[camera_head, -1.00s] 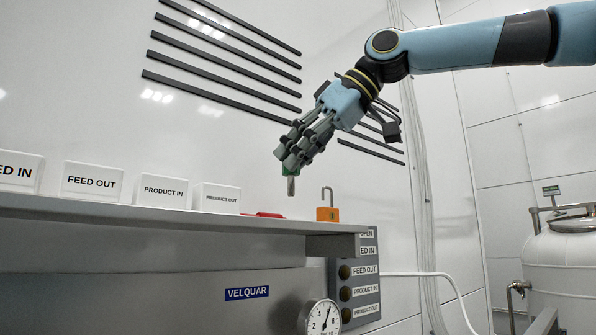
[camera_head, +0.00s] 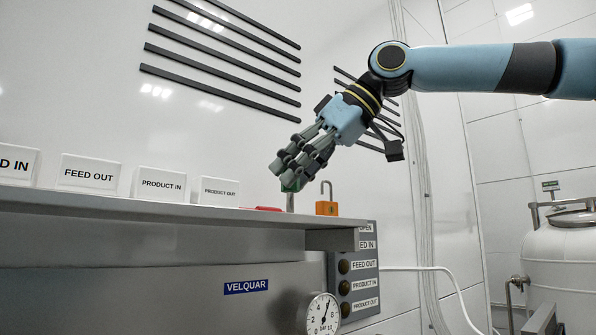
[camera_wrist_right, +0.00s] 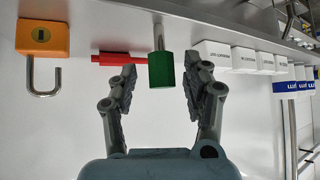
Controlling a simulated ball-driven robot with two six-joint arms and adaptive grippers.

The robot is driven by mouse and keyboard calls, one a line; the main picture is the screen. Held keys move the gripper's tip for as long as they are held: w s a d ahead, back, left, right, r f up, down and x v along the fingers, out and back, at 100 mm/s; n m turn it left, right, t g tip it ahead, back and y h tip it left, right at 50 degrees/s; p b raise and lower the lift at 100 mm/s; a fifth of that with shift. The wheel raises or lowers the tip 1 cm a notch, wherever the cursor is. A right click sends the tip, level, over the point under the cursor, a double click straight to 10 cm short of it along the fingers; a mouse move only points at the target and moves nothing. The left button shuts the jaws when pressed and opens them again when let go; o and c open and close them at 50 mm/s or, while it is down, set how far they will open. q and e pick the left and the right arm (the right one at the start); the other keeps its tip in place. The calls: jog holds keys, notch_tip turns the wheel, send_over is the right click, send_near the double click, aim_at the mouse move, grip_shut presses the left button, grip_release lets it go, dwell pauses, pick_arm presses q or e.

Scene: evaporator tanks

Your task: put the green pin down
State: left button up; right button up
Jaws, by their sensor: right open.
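The green pin (camera_head: 291,186) is upright, with its green head up and its metal shank down at the grey shelf. The shelf's front edge may hide the foot of the shank in the head view. My right gripper (camera_head: 297,173) is directly over the shelf, around the pin's head. In the right wrist view the green pin (camera_wrist_right: 161,70) stands between the two fingers, with a small gap on each side. The right gripper is open. My left gripper is in neither view.
An orange padlock (camera_head: 327,208) and a red object (camera_head: 264,209) are close to the pin on the shelf (camera_head: 180,209). White label blocks, including PRODUCT OUT (camera_head: 214,191), stand to the left. A gauge (camera_head: 322,314) and a label panel (camera_head: 362,280) are below.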

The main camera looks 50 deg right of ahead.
jog(key=shift+r, duration=0.25)
jog(key=v, duration=1.2)
jog(key=shift+b, duration=0.35)
jog(key=shift+f, duration=0.15)
